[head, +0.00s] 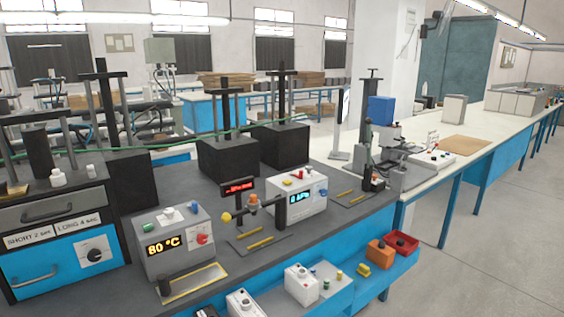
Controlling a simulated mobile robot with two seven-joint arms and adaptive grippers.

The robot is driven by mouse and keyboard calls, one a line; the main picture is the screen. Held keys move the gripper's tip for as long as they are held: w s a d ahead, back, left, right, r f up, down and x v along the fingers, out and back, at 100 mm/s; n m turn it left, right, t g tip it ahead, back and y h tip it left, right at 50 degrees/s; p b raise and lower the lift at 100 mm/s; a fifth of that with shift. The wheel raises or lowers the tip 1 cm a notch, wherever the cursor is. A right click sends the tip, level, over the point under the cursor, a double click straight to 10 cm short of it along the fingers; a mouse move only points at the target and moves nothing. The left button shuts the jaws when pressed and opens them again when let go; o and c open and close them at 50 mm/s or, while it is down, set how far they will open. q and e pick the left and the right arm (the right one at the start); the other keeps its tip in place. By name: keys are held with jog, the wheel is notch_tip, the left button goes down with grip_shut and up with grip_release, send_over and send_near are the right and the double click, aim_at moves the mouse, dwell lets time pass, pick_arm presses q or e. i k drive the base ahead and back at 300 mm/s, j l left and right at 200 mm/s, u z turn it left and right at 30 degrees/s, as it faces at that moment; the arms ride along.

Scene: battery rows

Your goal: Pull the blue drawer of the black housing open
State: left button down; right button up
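The black housing (103,203) stands at the far left of the dark grey bench in the head view. The blue front looks flush with the housing, so the drawer appears shut. Above it are a label strip reading SHORT and LONG and a grey drawer (55,207) with its own handle. The housing's left side is cut off by the picture edge. Neither of my grippers is in view.
A grey box reading 80 °C (170,243) stands just right of the housing. White bottles (58,178) sit on the housing top. Black presses (228,155) and a pressure box (297,192) stand further right. Small boxes (301,284) line the blue front ledge.

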aim_at(37, 270)
jog(key=u, duration=1.35)
